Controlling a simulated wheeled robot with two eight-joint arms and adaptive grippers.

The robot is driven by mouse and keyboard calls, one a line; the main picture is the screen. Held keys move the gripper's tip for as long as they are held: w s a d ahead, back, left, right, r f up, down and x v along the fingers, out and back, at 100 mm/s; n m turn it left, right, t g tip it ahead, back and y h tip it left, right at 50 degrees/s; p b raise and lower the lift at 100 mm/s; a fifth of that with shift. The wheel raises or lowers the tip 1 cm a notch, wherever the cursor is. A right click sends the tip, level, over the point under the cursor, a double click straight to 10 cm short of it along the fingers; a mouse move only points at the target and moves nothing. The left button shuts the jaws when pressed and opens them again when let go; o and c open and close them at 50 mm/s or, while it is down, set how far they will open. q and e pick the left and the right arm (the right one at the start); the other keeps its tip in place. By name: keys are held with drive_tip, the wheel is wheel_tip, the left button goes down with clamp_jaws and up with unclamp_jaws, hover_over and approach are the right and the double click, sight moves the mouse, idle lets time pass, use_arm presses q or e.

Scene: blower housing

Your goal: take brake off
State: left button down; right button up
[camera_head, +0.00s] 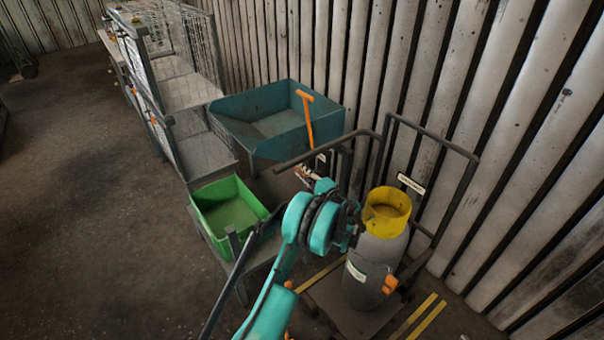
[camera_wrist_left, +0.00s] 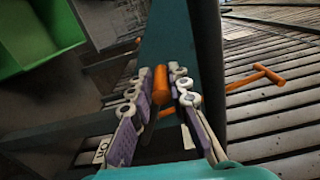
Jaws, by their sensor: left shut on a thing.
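In the left wrist view an orange grip (camera_wrist_left: 160,86) stands between the purple-padded fingers of my left gripper (camera_wrist_left: 160,95), which is shut on it. What it is fixed to is mostly hidden by the fingers and a blue post. In the head view my teal left arm reaches up from the bottom, and its gripper (camera_head: 312,177) is beside the dark frame near the blue bin; the held grip is not clear there. An orange T-handle (camera_head: 306,112) stands at the blue bin, and an orange T-shaped handle (camera_wrist_left: 258,76) also shows in the left wrist view. My right gripper is not in view.
A grey and yellow cylinder (camera_head: 372,255) stands on a dark trolley with a tall frame (camera_head: 468,190). A green bin (camera_head: 228,207), a blue bin (camera_head: 245,105) and mesh cages (camera_head: 205,55) stand to the left. A corrugated wall (camera_head: 520,150) closes the right; the left floor is open.

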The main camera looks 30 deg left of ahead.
use_arm(q)
drive_tip(key=shift+w+d+r, duration=0.1)
drive_tip(key=shift+w+d, duration=0.05)
drive_tip(key=shift+w, duration=0.05)
drive_tip(key=c, duration=1.4)
unclamp_jaws()
drive_tip(key=shift+c, duration=0.2)
drive_tip(key=shift+d, duration=0.15)
drive_tip(key=v, duration=1.2)
